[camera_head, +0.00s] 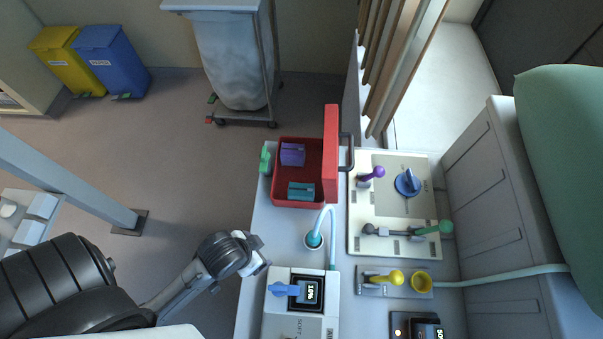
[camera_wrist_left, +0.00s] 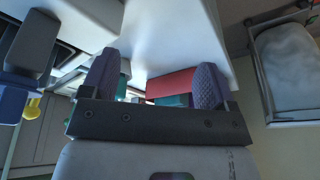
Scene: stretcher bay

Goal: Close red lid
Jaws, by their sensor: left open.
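The red box (camera_head: 298,205) stands on the grey worktop in the head view. Its red lid (camera_head: 331,152) stands upright on the box's right side, with a dark handle (camera_head: 347,152) on its outer face. A purple item (camera_head: 292,154) and a teal item (camera_head: 301,191) lie inside the box. My left gripper (camera_head: 262,267) is at the worktop's left edge, below the box in the picture and apart from it. In the left wrist view the gripper (camera_wrist_left: 155,85) is open and empty, with red box parts (camera_wrist_left: 172,81) beyond its fingers. My right gripper is not in view.
A grey device with a blue knob and display (camera_head: 300,300) stands close to my left gripper. A green clip (camera_head: 265,158) is at the box's left. A panel (camera_head: 390,205) with levers lies right.

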